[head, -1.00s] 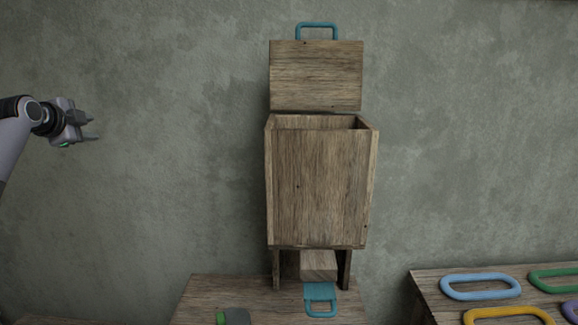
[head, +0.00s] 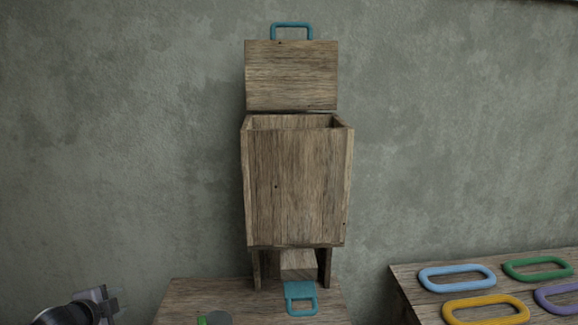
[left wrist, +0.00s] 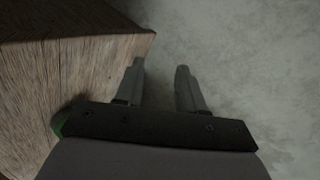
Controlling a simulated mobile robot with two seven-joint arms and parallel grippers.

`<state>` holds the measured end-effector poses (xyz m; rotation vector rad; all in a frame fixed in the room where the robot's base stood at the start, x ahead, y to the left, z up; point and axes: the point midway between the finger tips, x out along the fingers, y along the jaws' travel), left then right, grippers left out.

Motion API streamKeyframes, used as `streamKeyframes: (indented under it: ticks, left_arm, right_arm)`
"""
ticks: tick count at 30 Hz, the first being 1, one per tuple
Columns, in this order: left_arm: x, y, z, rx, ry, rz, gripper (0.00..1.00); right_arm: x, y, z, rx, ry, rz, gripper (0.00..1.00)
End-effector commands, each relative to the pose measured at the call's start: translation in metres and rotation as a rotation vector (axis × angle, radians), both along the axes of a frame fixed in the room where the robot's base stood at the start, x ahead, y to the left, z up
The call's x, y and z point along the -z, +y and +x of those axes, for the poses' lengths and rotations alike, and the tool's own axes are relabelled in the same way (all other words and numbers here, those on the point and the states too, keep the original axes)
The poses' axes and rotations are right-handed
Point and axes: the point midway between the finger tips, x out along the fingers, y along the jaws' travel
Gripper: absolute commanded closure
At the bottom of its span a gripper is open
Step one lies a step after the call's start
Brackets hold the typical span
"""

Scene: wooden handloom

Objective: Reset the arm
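My left gripper (head: 108,304) is low at the left edge of the head view, left of the wooden table (head: 180,296). In the left wrist view my left gripper (left wrist: 160,82) has its two fingers apart with nothing between them. A wooden surface with a corner (left wrist: 70,75) lies close on the left side of that view, and grey wall or floor fills the right. My right gripper is not in either view.
A tall wooden box (head: 297,185) with a raised lid (head: 291,76) and blue handle (head: 291,25) stands on the table. A teal handled piece (head: 300,298) sits in front. Coloured rings, including a yellow one (head: 486,311), lie on the right table (head: 405,283).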

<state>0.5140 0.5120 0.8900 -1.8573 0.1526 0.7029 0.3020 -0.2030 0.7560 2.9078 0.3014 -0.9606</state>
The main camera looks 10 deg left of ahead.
Motion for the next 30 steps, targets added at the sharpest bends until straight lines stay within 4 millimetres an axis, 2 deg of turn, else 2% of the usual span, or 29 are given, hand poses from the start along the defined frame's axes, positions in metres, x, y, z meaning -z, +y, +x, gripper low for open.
streamKeyframes:
  ticks: [1,3,9,12,19,26,30]
  left_arm:
    - [0.018,-0.013,-0.017,0.019,0.020,-0.021,0.61]
    - [0.037,-0.030,-0.038,0.039,0.037,-0.057,0.61]
    - [0.080,-0.079,-0.104,0.092,0.092,-0.182,0.61]
    - [0.093,-0.100,-0.135,0.110,0.120,-0.243,0.61]
    - [0.110,-0.142,-0.198,0.137,0.184,-0.380,0.61]
    - [0.126,-0.183,-0.206,0.017,0.138,-0.561,0.61]
    - [0.134,-0.215,-0.212,-0.066,0.112,-0.691,0.61]
  right_arm:
    - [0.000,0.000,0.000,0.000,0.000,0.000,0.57]
    - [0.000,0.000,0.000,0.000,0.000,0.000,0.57]
    - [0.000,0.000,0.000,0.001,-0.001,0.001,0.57]
    - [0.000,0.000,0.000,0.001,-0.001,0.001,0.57]
    - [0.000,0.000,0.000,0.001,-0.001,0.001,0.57]
    - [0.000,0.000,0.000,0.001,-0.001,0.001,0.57]
    - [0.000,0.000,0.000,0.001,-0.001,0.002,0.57]
